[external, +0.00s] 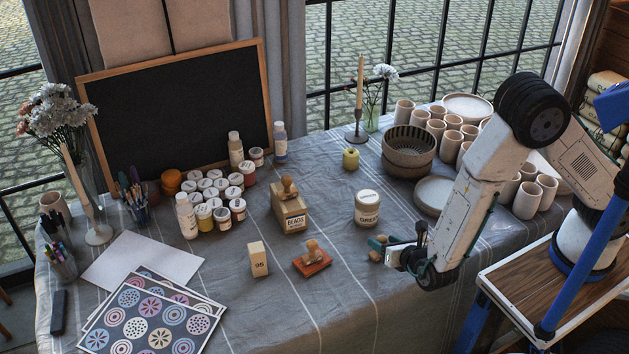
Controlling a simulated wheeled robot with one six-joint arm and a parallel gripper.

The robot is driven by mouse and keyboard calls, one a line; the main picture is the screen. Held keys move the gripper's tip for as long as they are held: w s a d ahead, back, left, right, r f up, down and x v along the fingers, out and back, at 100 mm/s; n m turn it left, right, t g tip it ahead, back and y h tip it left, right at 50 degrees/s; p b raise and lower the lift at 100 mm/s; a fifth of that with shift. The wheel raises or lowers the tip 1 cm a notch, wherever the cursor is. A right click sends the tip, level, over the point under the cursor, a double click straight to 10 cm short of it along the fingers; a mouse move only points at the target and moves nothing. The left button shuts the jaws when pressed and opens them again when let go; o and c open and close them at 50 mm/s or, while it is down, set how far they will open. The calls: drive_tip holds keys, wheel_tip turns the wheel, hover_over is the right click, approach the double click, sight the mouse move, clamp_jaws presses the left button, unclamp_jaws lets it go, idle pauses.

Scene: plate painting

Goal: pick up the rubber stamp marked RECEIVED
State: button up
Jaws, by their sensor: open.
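My gripper (382,250) is open, low over the cloth right of the table's front middle, its fingers pointing left. A small light-brown wooden thing (375,256) shows at the fingertips; I cannot tell whether it lies between them or just behind. A wooden-handled stamp (313,248) stands on a red-orange pad (316,264), left of my gripper and apart from it. Another wooden-handled stamp (288,186) sits on top of a box marked BEADS (292,215). I cannot read RECEIVED on any of them.
A lidded jar (367,208) stands just behind my gripper. A small block marked 95 (258,259) stands left of the pad. Paint jars (220,190), bowls (408,148) and cups (528,200) crowd the back and right. The cloth (330,315) in front is clear.

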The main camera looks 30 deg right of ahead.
sight(378, 239)
drive_tip(key=x, duration=0.3)
drive_tip(key=shift+w+a+f, duration=0.1)
drive_tip(key=shift+w, duration=0.15)
drive_tip(key=c, duration=1)
drive_tip(key=shift+c, duration=0.2)
